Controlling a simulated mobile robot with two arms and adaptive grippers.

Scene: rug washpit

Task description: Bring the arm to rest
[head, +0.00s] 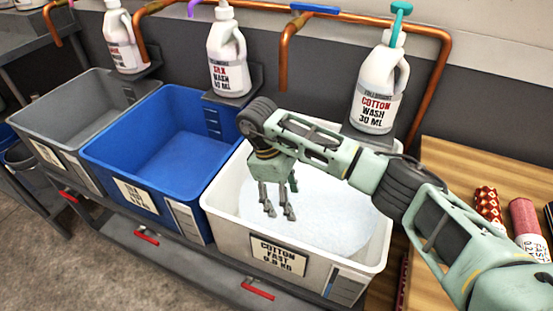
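My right arm comes in from the right, and its gripper (279,205) hangs fingers down over the white tub (222,217) labelled "COTTON FAST". The fingers look spread, with nothing seen between them. The tub holds a pale, whitish fill (335,215); I cannot tell whether the fingertips touch it. The arm passes in front of the tub's back rim and hides part of it. My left gripper is not in view.
A blue tub (160,150) and a grey tub (75,115) stand to the left. White wash bottles (378,90) stand on shelves behind, among copper pipes (440,75). A wooden surface (450,160) at the right holds rolled items (525,218).

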